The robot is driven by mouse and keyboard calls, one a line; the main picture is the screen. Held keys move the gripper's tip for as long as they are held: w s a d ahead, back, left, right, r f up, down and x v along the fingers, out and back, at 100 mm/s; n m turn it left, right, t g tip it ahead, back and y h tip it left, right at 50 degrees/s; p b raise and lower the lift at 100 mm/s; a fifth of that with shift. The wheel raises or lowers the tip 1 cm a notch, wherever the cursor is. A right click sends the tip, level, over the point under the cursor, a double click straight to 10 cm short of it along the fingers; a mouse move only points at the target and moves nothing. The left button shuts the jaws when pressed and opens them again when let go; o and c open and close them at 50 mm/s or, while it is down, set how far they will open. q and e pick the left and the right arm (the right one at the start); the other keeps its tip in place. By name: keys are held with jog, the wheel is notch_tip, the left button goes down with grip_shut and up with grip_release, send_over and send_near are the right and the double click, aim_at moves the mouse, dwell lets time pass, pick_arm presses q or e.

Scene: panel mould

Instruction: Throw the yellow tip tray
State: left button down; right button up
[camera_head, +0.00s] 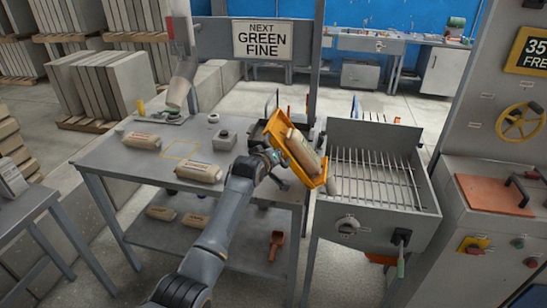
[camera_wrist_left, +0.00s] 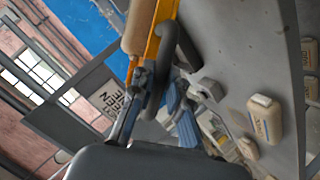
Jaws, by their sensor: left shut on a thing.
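The yellow tip tray (camera_head: 290,162) is held up steeply tilted above the right end of the grey table, beside the metal grate bin. A tan bag (camera_head: 304,150) lies in it, and the bag also shows in the left wrist view (camera_wrist_left: 138,26). My left gripper (camera_head: 270,159) is shut on the tray's near left side. In the left wrist view the gripper (camera_wrist_left: 150,92) closes at the edge of the yellow tray (camera_wrist_left: 160,25). My right gripper is not in view.
The grate bin (camera_head: 425,205) with metal bars stands right of the tray, its bars clear. Tan bags (camera_head: 199,172) lie on the table (camera_head: 120,165) and its lower shelf. A "NEXT GREEN FINE" sign (camera_head: 263,40) hangs behind. A control cabinet (camera_head: 490,235) stands far right.

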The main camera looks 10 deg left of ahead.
pick_arm(q)
jog(key=c, duration=1.6)
grip_release()
jog(key=shift+d+r, duration=0.1)
jog(key=shift+r, duration=0.1)
jog(key=shift+o, duration=0.2)
jog(key=shift+d, duration=0.1)
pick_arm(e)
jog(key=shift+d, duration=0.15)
pick_arm(q)
jog(key=v, duration=1.2)
jog(key=shift+f, duration=0.2)
